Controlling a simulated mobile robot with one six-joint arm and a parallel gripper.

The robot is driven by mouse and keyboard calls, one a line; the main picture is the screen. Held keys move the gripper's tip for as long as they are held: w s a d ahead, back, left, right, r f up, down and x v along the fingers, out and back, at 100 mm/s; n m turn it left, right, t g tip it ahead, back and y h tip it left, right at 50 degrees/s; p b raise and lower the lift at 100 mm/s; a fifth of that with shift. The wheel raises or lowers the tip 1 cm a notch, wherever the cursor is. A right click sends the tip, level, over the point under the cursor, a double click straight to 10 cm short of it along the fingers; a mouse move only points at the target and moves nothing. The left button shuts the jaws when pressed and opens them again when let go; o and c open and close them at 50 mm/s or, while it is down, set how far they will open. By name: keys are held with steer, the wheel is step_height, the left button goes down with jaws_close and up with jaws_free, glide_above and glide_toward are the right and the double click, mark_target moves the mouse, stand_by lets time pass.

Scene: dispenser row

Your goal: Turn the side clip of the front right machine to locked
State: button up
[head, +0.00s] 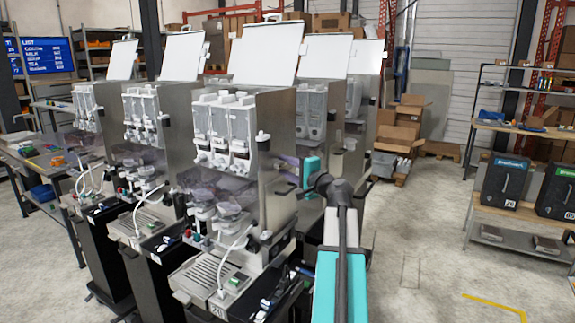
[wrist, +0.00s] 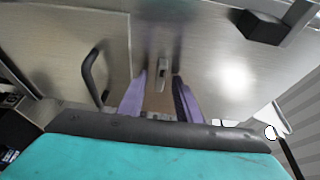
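The front right machine (head: 275,110) stands nearest, a metal dispenser with its lid raised and several white canisters at its front. My gripper (head: 288,160) is at its right side panel. In the wrist view my gripper (wrist: 159,80) has its two purple fingers apart. A small grey metal side clip (wrist: 162,70) shows upright on the panel, between and just beyond the fingertips. I cannot tell if the fingers touch it, or which setting it is in. In the head view my arm and gripper hide the clip.
In the wrist view a black handle (wrist: 92,78) is left of the fingers and a black block (wrist: 262,27) is at upper right. More dispensers (head: 145,120) stand to the left. A bench with black containers (head: 503,182) is at right; the floor (head: 430,240) between is clear.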

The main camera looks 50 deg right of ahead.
jaws_close()
steer(key=shift+w+d, duration=0.1)
steer(key=shift+d, duration=0.1)
steer(key=shift+a, duration=0.1)
steer(key=shift+f, duration=0.1)
steer(key=shift+f+b, duration=0.1)
steer(key=shift+b, duration=0.35)
